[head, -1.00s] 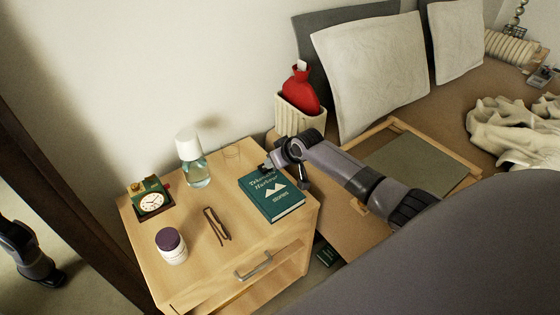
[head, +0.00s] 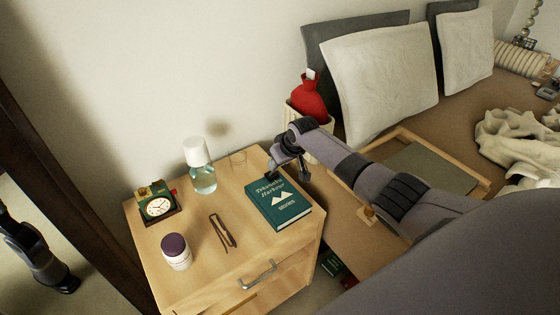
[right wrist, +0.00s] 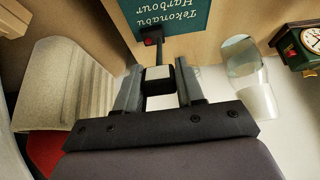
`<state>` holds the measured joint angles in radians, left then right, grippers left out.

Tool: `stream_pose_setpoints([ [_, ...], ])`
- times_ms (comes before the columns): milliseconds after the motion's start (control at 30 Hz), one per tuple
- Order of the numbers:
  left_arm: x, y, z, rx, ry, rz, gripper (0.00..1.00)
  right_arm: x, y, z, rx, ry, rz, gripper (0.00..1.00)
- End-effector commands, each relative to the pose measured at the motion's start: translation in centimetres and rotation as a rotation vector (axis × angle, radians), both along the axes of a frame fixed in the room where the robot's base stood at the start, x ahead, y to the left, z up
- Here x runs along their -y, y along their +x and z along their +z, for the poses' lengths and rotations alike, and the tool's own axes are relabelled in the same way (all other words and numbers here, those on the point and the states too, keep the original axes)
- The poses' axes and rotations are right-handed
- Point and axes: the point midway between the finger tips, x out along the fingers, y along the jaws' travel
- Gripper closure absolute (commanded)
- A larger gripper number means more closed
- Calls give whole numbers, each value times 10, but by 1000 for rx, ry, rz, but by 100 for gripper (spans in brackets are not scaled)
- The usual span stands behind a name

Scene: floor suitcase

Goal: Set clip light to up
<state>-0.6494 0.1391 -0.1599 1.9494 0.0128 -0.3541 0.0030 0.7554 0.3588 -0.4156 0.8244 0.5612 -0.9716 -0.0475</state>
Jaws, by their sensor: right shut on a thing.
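The clip light shows in the right wrist view as a black block (right wrist: 158,82) with a thin stem leading to a small dark head (right wrist: 151,35) with a red spot. My right gripper (right wrist: 158,88) is shut on the block. In the head view my right gripper (head: 289,172) is at the nightstand's back right edge, beside the green book (head: 282,205), and mostly hides the light. Whether the light touches the book is unclear. A dark arm end (head: 64,283) at the far left may be mine; its fingers cannot be made out.
A cream ribbed container with a red hot-water bottle (head: 308,98) stands behind my right arm. The bed is to the right.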

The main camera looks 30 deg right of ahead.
Motion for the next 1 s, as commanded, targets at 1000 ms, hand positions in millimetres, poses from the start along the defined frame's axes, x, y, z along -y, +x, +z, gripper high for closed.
stream_pose_setpoints([
  [1000,0,0,21,0,1,1,100,2,-27,49,4,0,0,40],
])
